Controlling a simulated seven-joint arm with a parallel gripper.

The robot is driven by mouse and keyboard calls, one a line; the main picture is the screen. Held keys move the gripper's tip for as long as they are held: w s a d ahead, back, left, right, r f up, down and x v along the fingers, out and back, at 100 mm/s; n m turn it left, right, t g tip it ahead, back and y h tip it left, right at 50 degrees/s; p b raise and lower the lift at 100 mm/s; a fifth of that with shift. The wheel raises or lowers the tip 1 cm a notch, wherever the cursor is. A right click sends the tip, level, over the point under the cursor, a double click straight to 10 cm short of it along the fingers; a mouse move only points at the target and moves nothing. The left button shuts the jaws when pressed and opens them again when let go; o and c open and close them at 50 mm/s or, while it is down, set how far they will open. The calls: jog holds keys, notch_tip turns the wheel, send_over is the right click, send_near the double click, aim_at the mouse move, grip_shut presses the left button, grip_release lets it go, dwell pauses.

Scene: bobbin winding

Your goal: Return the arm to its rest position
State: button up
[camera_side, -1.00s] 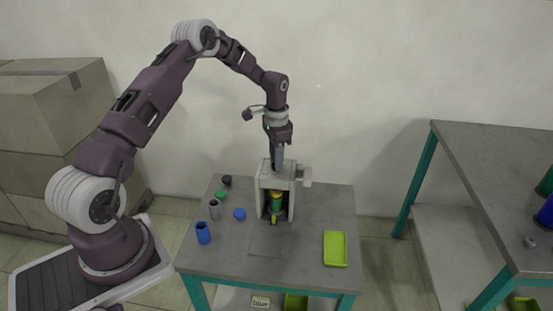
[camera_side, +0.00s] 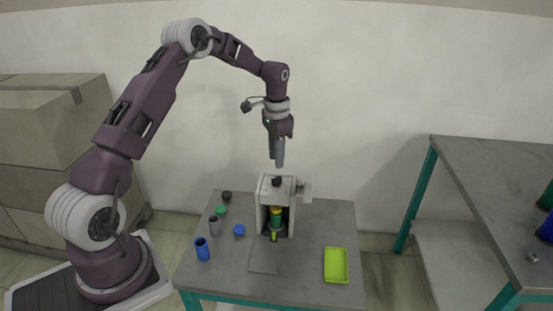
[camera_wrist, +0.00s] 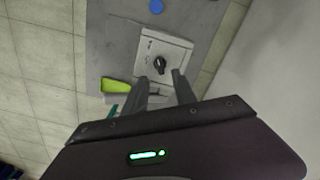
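My gripper (camera_side: 279,163) points down above the grey winding machine (camera_side: 264,190), with a visible gap between its fingertips and the black knob (camera_side: 277,181) on top. In the wrist view my gripper (camera_wrist: 158,76) has its two fingers apart with nothing between them. The knob (camera_wrist: 160,65) and the machine's pale top plate (camera_wrist: 172,50) show beyond the fingertips. Inside the machine's open front stands a green and yellow bobbin (camera_side: 276,215). My arm is bent high over the table.
The grey table (camera_side: 310,275) holds a lime tray (camera_side: 336,265), a blue cup (camera_side: 202,249), a grey cylinder (camera_side: 214,227), and blue (camera_side: 239,230), green (camera_side: 220,210) and black (camera_side: 227,196) caps. Another bench (camera_side: 490,180) stands right. Stacked boxes (camera_side: 50,130) stand left.

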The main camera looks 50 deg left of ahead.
jog(key=s+d+r+n+t+y, duration=0.1)
jog(key=s+d+r, duration=0.5)
jog(key=r, duration=0.4)
jog(key=s+d+r+t, duration=0.2)
jog(key=s+d+r, duration=0.45)
jog(key=r, duration=0.25)
jog(key=s+d+n+t, duration=0.1)
jog(key=s+d, duration=0.2)
jog(key=s, duration=0.7)
jog(key=s+d+n+t+h, duration=0.1)
jog(key=s+d, duration=0.3)
jog(key=s, duration=0.5)
jog(key=shift+s+d+r+t, duration=0.3)
jog(key=shift+s+r, duration=0.05)
